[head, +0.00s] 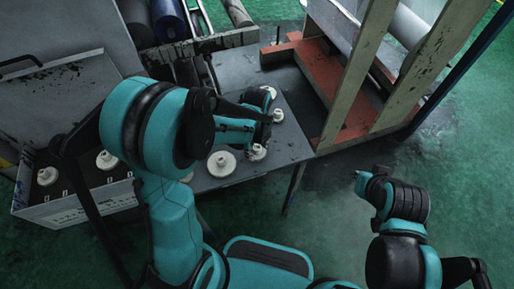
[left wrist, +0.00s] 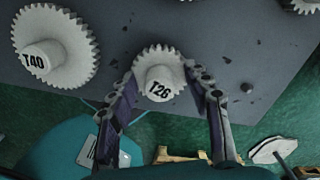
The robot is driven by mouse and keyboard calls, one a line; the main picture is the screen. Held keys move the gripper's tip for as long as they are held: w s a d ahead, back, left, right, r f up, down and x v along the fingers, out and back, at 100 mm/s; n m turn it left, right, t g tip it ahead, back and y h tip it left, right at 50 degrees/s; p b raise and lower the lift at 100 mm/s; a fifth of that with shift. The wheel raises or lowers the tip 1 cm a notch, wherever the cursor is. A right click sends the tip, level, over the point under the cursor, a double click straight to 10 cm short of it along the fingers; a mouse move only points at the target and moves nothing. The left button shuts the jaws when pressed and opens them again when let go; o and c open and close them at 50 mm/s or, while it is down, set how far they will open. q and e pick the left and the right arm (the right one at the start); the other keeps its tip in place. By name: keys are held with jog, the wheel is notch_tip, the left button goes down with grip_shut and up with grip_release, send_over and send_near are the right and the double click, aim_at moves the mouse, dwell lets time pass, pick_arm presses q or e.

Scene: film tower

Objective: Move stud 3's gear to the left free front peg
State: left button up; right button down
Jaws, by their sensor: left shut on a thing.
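A white gear marked T26 (left wrist: 160,80) sits between the fingers of my left gripper (left wrist: 166,98), which is shut on it. In the head view this gear (head: 256,153) is near the front edge of the grey table, partly hidden by my left gripper (head: 262,140). I cannot tell whether it is lifted. A larger gear marked T40 (left wrist: 52,48) lies to its left, also in the head view (head: 221,164). Stud numbers are not readable. My right gripper (head: 364,182) is away from the table; its fingers are unclear.
More white gears (head: 277,115) are farther back on the table (head: 290,140). A grey box (head: 75,208) at the left carries white gears (head: 48,176). A wooden frame (head: 350,75) stands right of the table. Open green floor lies in front.

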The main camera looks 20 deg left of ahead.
pick_arm(q)
jog(key=shift+f+b, duration=0.3)
jog(key=shift+f, duration=0.1)
jog(key=o, duration=1.3)
jog(key=shift+c, duration=0.2)
jog(key=shift+r, duration=0.15)
notch_tip(320, 180, up, 12)
jog(key=shift+f, duration=0.15)
jog(key=s+a+r+n+t, duration=0.1)
jog(key=s+n, duration=0.4)
jog(key=n, duration=0.7)
jog(key=s+a+r+n+t, duration=0.2)
jog(key=s+n+t, duration=0.3)
jog(key=n, duration=0.7)
jog(key=shift+s+a+r+t, duration=0.15)
jog(key=shift+a+r+t, duration=0.15)
jog(key=shift+a+t, duration=0.45)
